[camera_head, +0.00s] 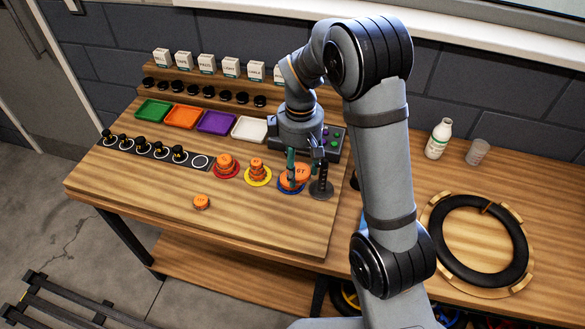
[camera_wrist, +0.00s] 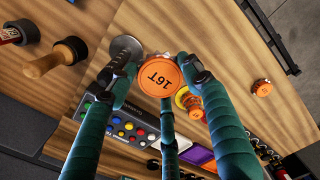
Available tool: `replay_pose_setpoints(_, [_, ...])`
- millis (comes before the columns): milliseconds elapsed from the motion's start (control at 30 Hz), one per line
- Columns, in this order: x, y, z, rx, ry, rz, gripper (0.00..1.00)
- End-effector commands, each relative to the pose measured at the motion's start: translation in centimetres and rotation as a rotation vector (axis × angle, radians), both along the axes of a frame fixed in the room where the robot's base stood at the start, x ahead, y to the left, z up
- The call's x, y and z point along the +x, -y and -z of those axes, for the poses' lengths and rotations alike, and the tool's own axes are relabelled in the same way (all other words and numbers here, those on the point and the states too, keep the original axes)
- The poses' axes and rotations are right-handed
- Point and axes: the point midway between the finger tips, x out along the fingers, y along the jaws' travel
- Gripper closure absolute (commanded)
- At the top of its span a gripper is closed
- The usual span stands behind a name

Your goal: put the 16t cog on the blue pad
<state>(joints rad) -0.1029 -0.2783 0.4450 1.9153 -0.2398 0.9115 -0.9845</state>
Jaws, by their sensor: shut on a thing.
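The 16t cog (camera_wrist: 158,82) is an orange disc marked 16T in the wrist view. My gripper (camera_wrist: 160,74) is shut on it, with green fingers around its edge. In the head view the cog (camera_head: 302,172) shows orange over the blue pad (camera_head: 291,189), between the fingers of my gripper (camera_head: 303,167). I cannot tell whether it touches the pad or is a little above it. Some orange shows at the pad's left side; whether that is another cog is unclear. The blue pad is hidden in the wrist view.
A dark post on a round base (camera_head: 321,190) stands close right of the blue pad. Orange stacks sit on the yellow pad (camera_head: 268,181) and red pad (camera_head: 236,173). A loose orange cog (camera_head: 201,202) lies at the front, with clear wood around it.

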Motion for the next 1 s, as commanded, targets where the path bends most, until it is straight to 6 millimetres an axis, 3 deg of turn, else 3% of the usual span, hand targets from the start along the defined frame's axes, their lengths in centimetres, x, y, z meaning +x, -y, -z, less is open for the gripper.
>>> replay_pose_setpoints(200, [3.7,-1.7,2.2,-0.001,0.000,0.003,0.78])
replay_pose_setpoints(333, [4.9,-2.3,3.0,0.000,0.001,0.002,0.78])
replay_pose_setpoints(467, [5.1,-2.4,3.7,0.000,-0.001,0.003,0.78])
replay_pose_setpoints(733, [5.1,-2.4,7.1,-0.001,0.000,0.003,0.78])
replay_pose_setpoints(1000, [5.1,-2.4,7.4,0.000,0.001,0.003,0.78])
